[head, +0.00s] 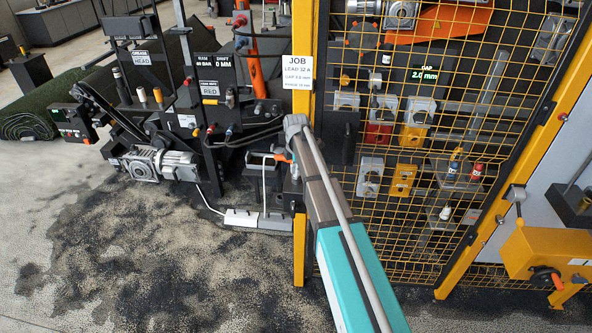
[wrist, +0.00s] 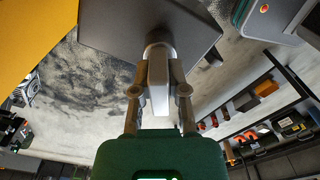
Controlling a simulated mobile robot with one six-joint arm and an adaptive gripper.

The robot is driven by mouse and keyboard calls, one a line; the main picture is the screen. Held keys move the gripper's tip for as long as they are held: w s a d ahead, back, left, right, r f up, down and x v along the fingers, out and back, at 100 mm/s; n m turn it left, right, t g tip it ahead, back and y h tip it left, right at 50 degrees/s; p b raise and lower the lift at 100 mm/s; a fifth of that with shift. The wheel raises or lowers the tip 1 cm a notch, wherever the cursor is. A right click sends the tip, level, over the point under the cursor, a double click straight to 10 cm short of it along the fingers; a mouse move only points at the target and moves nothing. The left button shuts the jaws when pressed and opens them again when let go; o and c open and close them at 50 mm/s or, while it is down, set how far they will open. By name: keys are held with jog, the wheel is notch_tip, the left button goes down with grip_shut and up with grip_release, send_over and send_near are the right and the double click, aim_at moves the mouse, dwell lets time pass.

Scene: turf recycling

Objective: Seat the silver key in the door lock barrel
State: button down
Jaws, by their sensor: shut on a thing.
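In the wrist view, my gripper (wrist: 158,68) is shut on a pale grey metal piece, which looks like the silver key (wrist: 159,92). The piece lies between the two fingers, in line with the green gripper body. Just beyond the fingertips is a dark round part, which looks like the lock barrel (wrist: 158,37), set against a dark grey plate (wrist: 110,30). The key's far end is hidden, so I cannot tell whether it is in the barrel, touching it or short of it. In the head view my arm reaches to the yellow post, and the fingers and key cannot be made out.
A yellow post (head: 301,215) with a job card (head: 298,86) stands beside the arm's end. Yellow mesh fencing (head: 490,95) is to the right, with a yellow box (head: 548,250) beyond. Machinery with a motor (head: 160,164) stands left. The floor at lower left is open.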

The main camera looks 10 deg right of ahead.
jog(key=c, duration=0.6)
grip_release()
jog(key=shift+r, duration=0.15)
notch_tip(320, 180, up, 14)
jog(key=p, duration=1.4)
dwell(0.6)
jog(key=s+f+m+b, duration=0.4)
jog(key=s+m, duration=0.2)
jog(key=s, duration=0.3)
jog(key=s+f+m+b, duration=0.5)
jog(key=s+m, duration=0.2)
jog(key=s, duration=0.3)
jog(key=s+a+f+m+b, duration=0.1)
jog(key=s+f+m+b, duration=0.3)
jog(key=s+m, duration=0.3)
jog(key=shift+s+f+b, duration=0.2)
jog(key=shift+s+f, duration=0.1)
jog(key=shift+s, duration=0.5)
jog(key=shift+s+f+b, duration=0.15)
jog(key=shift+s+f, duration=0.1)
jog(key=shift+s, duration=0.5)
